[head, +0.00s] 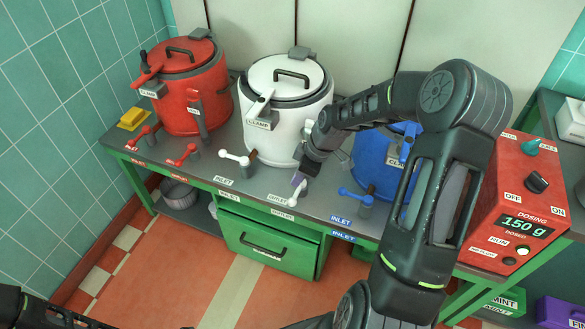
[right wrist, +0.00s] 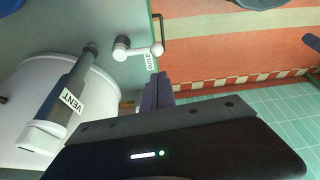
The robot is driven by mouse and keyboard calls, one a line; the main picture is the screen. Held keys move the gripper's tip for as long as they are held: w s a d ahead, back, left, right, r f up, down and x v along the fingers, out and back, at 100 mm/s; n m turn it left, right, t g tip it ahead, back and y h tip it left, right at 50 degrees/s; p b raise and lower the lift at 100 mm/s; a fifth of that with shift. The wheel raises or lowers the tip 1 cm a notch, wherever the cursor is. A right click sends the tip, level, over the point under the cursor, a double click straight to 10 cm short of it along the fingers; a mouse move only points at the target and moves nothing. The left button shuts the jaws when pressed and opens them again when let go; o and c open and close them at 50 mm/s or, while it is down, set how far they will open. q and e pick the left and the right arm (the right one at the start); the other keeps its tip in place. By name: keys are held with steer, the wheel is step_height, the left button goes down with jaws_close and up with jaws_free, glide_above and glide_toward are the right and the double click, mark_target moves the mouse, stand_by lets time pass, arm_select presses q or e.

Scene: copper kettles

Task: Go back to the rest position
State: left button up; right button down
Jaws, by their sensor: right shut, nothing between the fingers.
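My right arm reaches across the front of the blue kettle (head: 375,160). My right gripper (head: 299,180) is shut and empty, pointing down by the OUTLET label at the lower right of the white kettle (head: 285,125). In the right wrist view, its fingers (right wrist: 157,92) are together. I cannot tell whether the fingers touch anything. A dark part of my left arm shows at the lower left of the head view; its gripper is not seen.
The red kettle (head: 185,85) stands at left beside a yellow block (head: 132,118). A red dosing box (head: 515,205) reading 150 g stands at right. Valve handles line the front of the grey worktop (head: 215,180). A green drawer (head: 265,245) is below; the floor (head: 190,285) in front is clear.

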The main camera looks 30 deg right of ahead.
steer(key=f+m, duration=0.1)
steer(key=m, duration=0.1)
steer(key=w+m+t, duration=0.1)
steer(key=m, duration=0.1)
steer(key=a+f+m, duration=0.1)
steer(key=m, duration=0.1)
steer(key=shift+w+a+f+t, duration=0.1)
steer(key=shift+w+f+t, duration=0.1)
steer(key=shift+f+t, duration=0.1)
steer(key=s+a+f+m, duration=0.5)
steer(key=a+f, duration=0.2)
steer(key=a, duration=0.3)
steer(key=s+a+f+g, duration=0.2)
steer(key=s+a+f, duration=0.1)
steer(key=s+a, duration=0.5)
steer(key=s+a+f+g+y, duration=0.1)
steer(key=s+a+f, duration=0.3)
steer(key=s+a, duration=0.4)
steer(key=shift+s+a+n+g+y, duration=0.3)
steer(key=shift+s+n+g, duration=0.15)
steer(key=shift+s, duration=0.45)
steer(key=shift+w, duration=0.1)
